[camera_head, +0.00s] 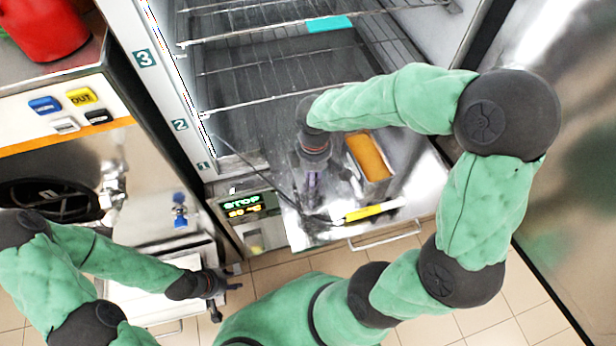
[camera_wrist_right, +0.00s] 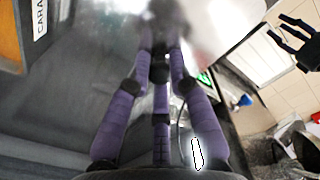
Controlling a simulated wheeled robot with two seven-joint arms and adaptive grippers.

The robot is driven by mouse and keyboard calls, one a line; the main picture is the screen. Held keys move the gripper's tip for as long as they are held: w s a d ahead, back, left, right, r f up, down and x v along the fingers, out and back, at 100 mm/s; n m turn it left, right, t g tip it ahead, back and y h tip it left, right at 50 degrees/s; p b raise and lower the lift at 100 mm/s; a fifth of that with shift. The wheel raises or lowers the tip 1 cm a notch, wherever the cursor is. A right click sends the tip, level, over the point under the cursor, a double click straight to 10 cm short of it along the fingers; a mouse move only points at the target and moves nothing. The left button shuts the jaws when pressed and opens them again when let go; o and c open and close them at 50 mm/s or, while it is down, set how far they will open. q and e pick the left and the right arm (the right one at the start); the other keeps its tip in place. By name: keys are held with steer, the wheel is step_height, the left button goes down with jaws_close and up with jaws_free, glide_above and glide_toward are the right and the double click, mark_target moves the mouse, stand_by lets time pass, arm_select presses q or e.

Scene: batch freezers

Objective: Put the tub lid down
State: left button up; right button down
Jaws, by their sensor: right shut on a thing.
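My right gripper (camera_head: 314,205) points down over the steel ledge at the front of the open freezer, to the left of a steel tub (camera_head: 376,190) with orange contents. In the right wrist view its purple fingers (camera_wrist_right: 160,68) converge close together, shut on the tub lid. The lid is hard to tell apart from the shiny steel; a pale, bright patch shows beyond the fingertips. I cannot tell whether the lid touches the ledge. My left gripper (camera_head: 228,290) has its dark fingers spread, empty, at lower left.
Wire shelves (camera_head: 290,110) fill the freezer behind, with a cyan item (camera_head: 329,23) on an upper one. A yellow strip (camera_head: 370,212) is at the ledge's front edge. A lit display (camera_head: 243,205) is left of the ledge. A machine with coloured buttons (camera_head: 80,97) stands left.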

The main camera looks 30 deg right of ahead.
steer(key=w+f, duration=0.3)
steer(key=f, duration=0.1)
steer(key=shift+d, duration=0.3)
steer(key=shift+w+d+f+b, duration=0.1)
steer(key=shift+w+f+b, duration=0.2)
steer(key=shift+f, duration=0.2)
steer(key=shift+f+b, duration=0.3)
steer(key=shift+f, duration=1.05)
steer(key=shift+s, duration=0.1)
steer(key=shift+f, duration=0.15)
steer(key=c, duration=1.1)
jaws_free()
